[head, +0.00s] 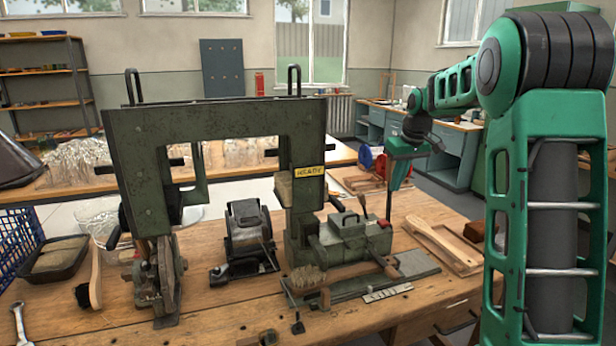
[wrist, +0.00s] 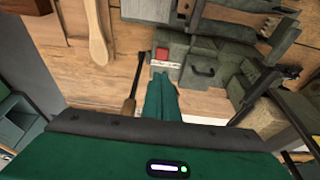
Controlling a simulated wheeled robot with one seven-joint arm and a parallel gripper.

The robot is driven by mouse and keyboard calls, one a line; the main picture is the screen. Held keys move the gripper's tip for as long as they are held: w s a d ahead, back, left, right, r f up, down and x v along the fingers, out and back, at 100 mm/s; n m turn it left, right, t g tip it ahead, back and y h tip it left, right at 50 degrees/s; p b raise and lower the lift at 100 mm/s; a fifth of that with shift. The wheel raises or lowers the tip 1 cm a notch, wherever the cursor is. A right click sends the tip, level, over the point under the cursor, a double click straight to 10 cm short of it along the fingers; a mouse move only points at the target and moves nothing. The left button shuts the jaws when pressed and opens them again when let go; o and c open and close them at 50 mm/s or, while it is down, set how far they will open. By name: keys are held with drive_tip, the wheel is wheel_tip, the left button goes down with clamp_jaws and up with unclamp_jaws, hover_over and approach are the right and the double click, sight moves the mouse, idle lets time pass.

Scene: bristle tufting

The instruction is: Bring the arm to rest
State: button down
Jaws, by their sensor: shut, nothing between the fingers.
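My green arm stands at the right of the head view and reaches back over the bench. My gripper (head: 398,176) points down, its fingers shut and empty, above the bench to the right of the tufting machine (head: 222,120). In the wrist view the closed green fingers of my gripper (wrist: 164,84) show in the middle. The machine's box with a red button (head: 352,238) is to the left of the gripper. The red button also shows in the wrist view (wrist: 162,54), just beyond the fingertips. I cannot tell the exact height of the fingertips.
The wooden bench (head: 225,315) holds a brush (head: 93,280), a dark tray (head: 52,260), a small black device (head: 248,235) and a wooden frame (head: 450,245) near my arm. A wooden-handled tool (wrist: 130,100) lies beside my fingers in the wrist view. A blue crate (head: 15,255) is at far left.

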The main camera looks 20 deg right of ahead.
drive_tip(key=s+a+f+m+g, duration=0.1)
drive_tip(key=s+a+f+m, duration=0.1)
drive_tip(key=s, duration=1.2)
drive_tip(key=s+a+f+m+g, duration=0.1)
drive_tip(key=s+a+f, duration=0.3)
drive_tip(key=s, duration=1.1)
drive_tip(key=s+a+f+m+g, duration=0.1)
drive_tip(key=s+a+f+m, duration=0.1)
drive_tip(key=s, duration=1.2)
drive_tip(key=shift+s+a+f+m+g, duration=0.15)
drive_tip(key=shift+a+f+m+g, duration=0.25)
drive_tip(key=shift+m, duration=0.5)
drive_tip(key=shift+f, duration=0.15)
drive_tip(key=shift+w+f, duration=0.2)
drive_tip(key=shift+w, duration=0.45)
